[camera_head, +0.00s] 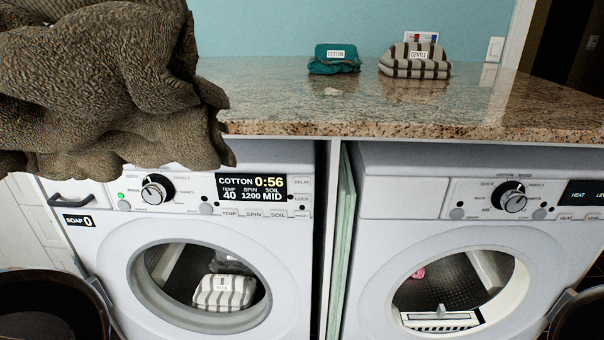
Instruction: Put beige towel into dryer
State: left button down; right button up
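A large crumpled brown-beige towel (95,85) fills the upper left, close to the camera and hanging in front of the counter and the left machine. Whatever holds it up is hidden or out of frame. The dryer (395,200) is the right machine, with a dial and a HEAT label. Its round opening (450,285) shows a dark drum, a small pink item (418,273) and a pale slotted part at the front. Neither of my grippers shows.
The left washer (110,245) has a lit display and a striped cloth (224,291) in its drum. Dark rounded shapes, apparently open doors, stand at lower left (50,310) and lower right (580,318). The granite counter (290,95) carries a teal bundle (334,62) and a striped bundle (415,63).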

aim_at(415, 308)
jog(key=i+l, duration=0.1)
jog(key=l, duration=0.25)
jog(key=i+l, duration=0.15)
jog(key=l, duration=0.25)
jog(key=i+l, duration=0.1)
jog(key=l, duration=0.25)
jog(key=i+l, duration=0.1)
jog(key=l, duration=0.3)
jog(key=i+l, duration=0.15)
jog(key=l, duration=0.2)
jog(key=i+l, duration=0.1)
jog(key=l, duration=0.3)
jog(key=z, duration=0.05)
